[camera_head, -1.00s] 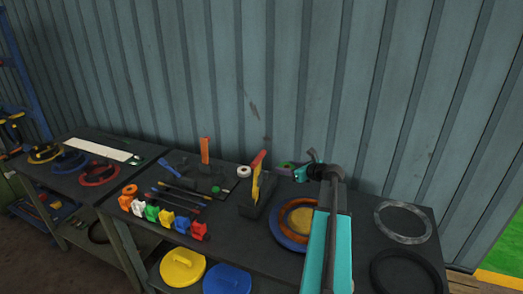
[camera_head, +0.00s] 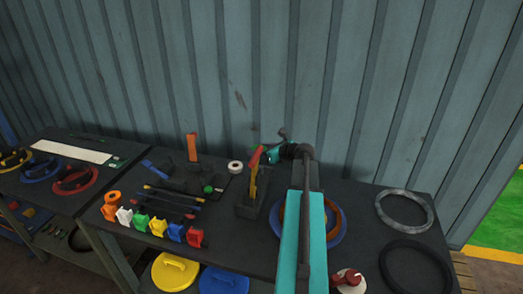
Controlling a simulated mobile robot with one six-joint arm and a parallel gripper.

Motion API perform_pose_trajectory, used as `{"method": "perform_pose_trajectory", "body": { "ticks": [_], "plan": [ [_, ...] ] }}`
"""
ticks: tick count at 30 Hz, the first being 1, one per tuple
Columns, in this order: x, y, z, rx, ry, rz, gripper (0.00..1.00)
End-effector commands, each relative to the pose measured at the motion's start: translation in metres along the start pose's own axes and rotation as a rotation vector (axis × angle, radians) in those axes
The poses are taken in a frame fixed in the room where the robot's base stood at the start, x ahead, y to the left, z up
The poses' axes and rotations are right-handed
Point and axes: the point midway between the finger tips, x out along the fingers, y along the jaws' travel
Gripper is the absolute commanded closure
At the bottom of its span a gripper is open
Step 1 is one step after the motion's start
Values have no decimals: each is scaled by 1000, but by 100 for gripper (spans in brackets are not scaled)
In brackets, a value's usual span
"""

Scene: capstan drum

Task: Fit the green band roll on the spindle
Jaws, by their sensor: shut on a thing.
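My gripper (camera_head: 270,155) is a small teal shape at the end of my arm, just right of a red-and-yellow lever on the bench. It is small and partly covered by my own arm. It appears shut on the green band roll, but the roll itself is not clearly visible now. A small round green piece (camera_head: 208,189) sits among the dark parts to the left; I cannot tell what it is. I cannot clearly pick out the spindle.
A dark block with a red-and-yellow lever (camera_head: 253,185) stands close left of my gripper. Colored clips (camera_head: 157,227) line the front edge. A blue ring (camera_head: 341,233) and a grey ring (camera_head: 404,211) lie to the right.

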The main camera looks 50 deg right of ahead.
Motion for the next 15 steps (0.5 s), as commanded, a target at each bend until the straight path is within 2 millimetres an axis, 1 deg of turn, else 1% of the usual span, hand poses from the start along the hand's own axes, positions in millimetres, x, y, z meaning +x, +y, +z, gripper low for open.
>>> {"method": "perform_pose_trajectory", "body": {
  "ticks": [6,15],
  "plan": [
    [-6,-9,-3,5,0,-12,71],
    [-6,-13,-10,7,0,-17,71]
  ]
}}
